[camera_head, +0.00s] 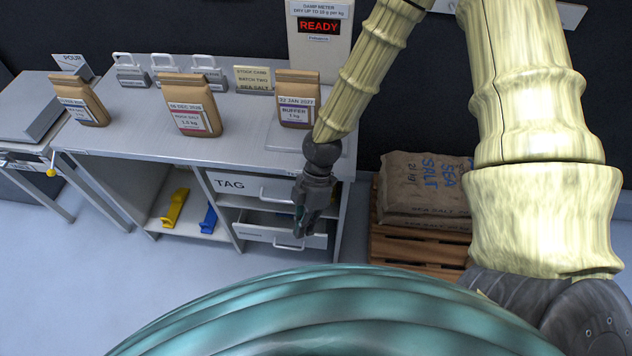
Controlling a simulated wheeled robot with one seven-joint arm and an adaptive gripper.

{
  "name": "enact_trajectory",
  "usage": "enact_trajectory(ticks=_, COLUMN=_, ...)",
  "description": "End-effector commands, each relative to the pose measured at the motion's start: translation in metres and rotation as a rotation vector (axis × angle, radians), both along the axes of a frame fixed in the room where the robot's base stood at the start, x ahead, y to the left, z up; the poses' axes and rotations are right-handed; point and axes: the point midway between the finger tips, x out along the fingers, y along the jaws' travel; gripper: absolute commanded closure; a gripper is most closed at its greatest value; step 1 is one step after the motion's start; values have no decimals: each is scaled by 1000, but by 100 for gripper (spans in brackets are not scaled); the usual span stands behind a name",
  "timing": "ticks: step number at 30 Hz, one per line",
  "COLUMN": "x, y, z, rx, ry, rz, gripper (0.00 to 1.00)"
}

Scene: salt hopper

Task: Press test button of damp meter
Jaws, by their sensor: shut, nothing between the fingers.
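The damp meter (321,52) is a pale upright box at the back right of the grey bench. Its dark display shows READY in red letters, with a label above it. A small mark or print sits below the display; I cannot make out the test button, and my arm passes in front of the meter's right side. My gripper (300,226) is shut and empty. It points down in front of the bench's right front edge, by the drawers, below and apart from the meter.
Paper bags (190,108) stand on the bench, one (297,98) just before the meter. An open drawer (284,234) lies near my gripper. A sea salt sack (424,188) rests on a wooden pallet (418,244) at right. The floor at left front is clear.

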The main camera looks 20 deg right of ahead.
Motion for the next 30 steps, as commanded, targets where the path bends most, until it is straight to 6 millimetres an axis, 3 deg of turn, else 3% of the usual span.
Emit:
enact_trajectory(ticks=15, x=83, y=-53, z=93, rx=132, ry=-226, rz=823, gripper=100)
enact_trajectory(ticks=21, x=97, y=-69, z=113, rx=138, ry=-254, rz=973, gripper=100)
enact_trajectory(ticks=30, x=100, y=-72, z=117, rx=138, ry=-259, rz=1006, gripper=100)
